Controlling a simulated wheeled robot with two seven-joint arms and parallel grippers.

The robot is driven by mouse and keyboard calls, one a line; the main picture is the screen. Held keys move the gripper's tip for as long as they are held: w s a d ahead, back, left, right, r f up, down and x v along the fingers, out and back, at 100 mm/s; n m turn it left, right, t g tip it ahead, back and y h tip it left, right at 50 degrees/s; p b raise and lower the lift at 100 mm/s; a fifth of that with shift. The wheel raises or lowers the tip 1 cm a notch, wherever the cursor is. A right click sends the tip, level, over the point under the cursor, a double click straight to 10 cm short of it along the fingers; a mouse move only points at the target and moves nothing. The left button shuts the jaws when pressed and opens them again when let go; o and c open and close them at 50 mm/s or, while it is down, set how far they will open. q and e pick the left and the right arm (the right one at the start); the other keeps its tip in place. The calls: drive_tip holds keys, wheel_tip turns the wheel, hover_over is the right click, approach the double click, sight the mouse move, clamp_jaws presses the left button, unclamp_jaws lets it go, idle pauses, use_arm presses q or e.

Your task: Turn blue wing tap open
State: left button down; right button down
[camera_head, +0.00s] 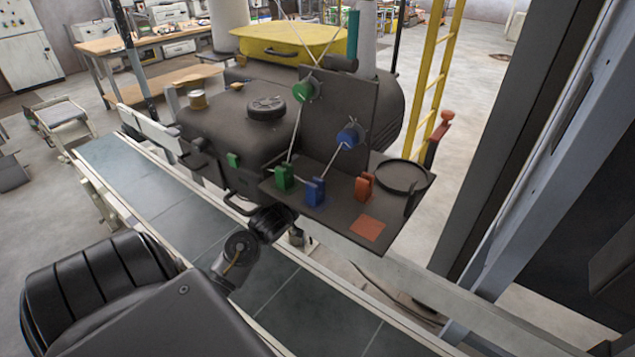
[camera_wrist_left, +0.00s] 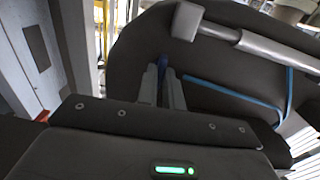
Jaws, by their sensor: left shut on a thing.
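In the left wrist view my left gripper (camera_wrist_left: 163,76) has its two grey fingers closed around a small blue piece (camera_wrist_left: 164,84), which looks like the blue wing tap. The fingers hide most of it, so its turn angle cannot be told. A thin blue tube (camera_wrist_left: 225,87) runs from beside it to the right across a dark rounded body (camera_wrist_left: 225,66). In the head view my left arm reaches under the dark machine (camera_head: 225,125), and its gripper is hidden there. A blue knob (camera_head: 349,137) is on the upright panel, joined by a thin line to a blue block (camera_head: 315,192).
A green knob (camera_head: 303,91), a green block (camera_head: 284,177) and a red block (camera_head: 364,188) are on the panel and shelf. A conveyor (camera_head: 150,186) runs below the machine. A yellow ladder (camera_head: 436,75) and a grey metal post (camera_head: 540,130) stand at right.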

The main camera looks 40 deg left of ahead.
drive_tip(key=shift+a, duration=0.2)
use_arm(q)
drive_tip(key=c, duration=1.5)
unclamp_jaws()
drive_tip(key=shift+c, duration=0.2)
use_arm(e)
drive_tip(key=shift+a, duration=0.1)
